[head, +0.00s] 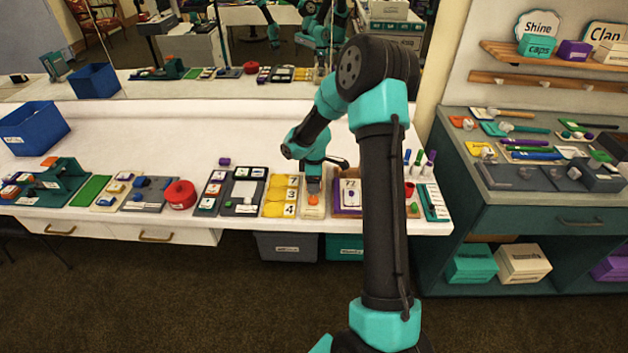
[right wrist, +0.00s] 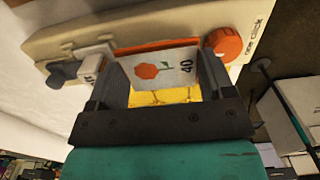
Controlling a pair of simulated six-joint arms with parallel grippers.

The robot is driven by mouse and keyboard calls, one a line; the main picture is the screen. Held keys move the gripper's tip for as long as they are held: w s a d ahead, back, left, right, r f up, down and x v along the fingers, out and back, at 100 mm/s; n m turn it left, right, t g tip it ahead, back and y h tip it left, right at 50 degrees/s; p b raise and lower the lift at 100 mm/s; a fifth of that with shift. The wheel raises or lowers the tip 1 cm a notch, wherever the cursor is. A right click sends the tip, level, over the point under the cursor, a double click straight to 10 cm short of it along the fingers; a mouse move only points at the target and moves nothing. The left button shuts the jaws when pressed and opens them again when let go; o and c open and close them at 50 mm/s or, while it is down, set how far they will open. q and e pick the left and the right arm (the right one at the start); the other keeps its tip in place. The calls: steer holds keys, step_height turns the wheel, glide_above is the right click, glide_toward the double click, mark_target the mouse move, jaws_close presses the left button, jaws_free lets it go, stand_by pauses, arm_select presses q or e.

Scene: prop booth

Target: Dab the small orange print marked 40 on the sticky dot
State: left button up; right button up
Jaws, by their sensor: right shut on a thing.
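My right gripper (head: 313,186) points down over a narrow beige board (head: 312,211) near the front edge of the white counter. In the right wrist view its two dark fingers (right wrist: 158,82) are shut on the small print (right wrist: 160,70), a pale card with an orange flower and the number 40. An orange strip shows along the card's far edge, and a yellow surface (right wrist: 165,96) shows just below it. The beige board (right wrist: 180,25) lies beyond the card; I cannot tell whether they touch. I cannot make out the sticky dot. My left gripper is not in view.
The beige board carries an orange knob (right wrist: 223,44), a white block (right wrist: 92,62) and a grey knob (right wrist: 62,72). A yellow number board (head: 267,209) is left of it, a purple-edged card stand (head: 349,191) right. The counter behind is mostly clear.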

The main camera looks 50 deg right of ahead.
steer(key=shift+r, duration=2.95)
steer(key=w+a+m, duration=0.2)
steer(key=w+a, duration=0.2)
steer(key=a, duration=0.1)
steer(key=w+a+f+m, duration=0.1)
steer(key=w+a, duration=0.3)
steer(key=a, duration=0.1)
steer(key=w+a+f+m, duration=0.1)
steer(key=w+a+m, duration=0.1)
steer(key=w+a, duration=0.2)
steer(key=shift+w+a+f+m, duration=0.1)
steer(key=shift+a+m, duration=0.05)
steer(key=shift+a, duration=0.25)
steer(key=shift+w+a+f+m, duration=0.1)
steer(key=shift+a+m, duration=0.05)
steer(key=shift+a, duration=0.25)
steer(key=w+a+f+m, duration=0.1)
steer(key=w+a+m, duration=0.2)
steer(key=a, duration=0.7)
steer(key=w+a+f+m, duration=0.1)
steer(key=w+a+m, duration=0.2)
steer(key=a, duration=0.6)
steer(key=shift+w+a, duration=0.35)
steer(key=shift+w, duration=0.1)
steer(key=shift+d, duration=0.1)
